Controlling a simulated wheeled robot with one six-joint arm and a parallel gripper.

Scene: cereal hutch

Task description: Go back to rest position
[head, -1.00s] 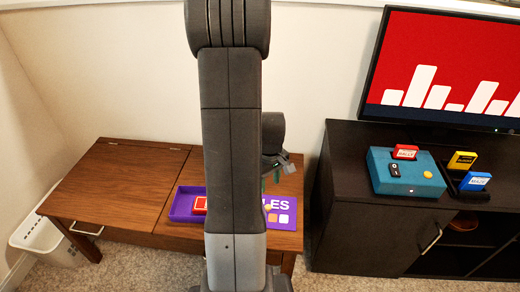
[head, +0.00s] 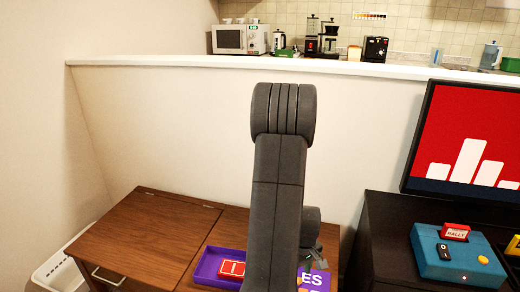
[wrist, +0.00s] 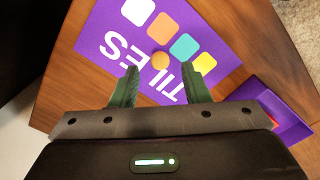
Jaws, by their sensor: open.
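My gripper (wrist: 160,88) is open and empty in the wrist view. Its two green fingers are apart above a purple TILES mat (wrist: 120,50) on a wooden table. A small round tan piece (wrist: 160,60) lies on the mat, just beyond the fingertips; I cannot tell its height from the fingers. In the head view my raised arm stands across the middle and hides most of the gripper and part of the mat (head: 318,278).
A purple tray (head: 205,268) with a red piece (head: 232,268) lies on the wooden table (head: 150,235). A dark cabinet (head: 385,240) at right carries a teal box (head: 440,265) and a screen (head: 470,150). A white basket (head: 60,275) stands at left.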

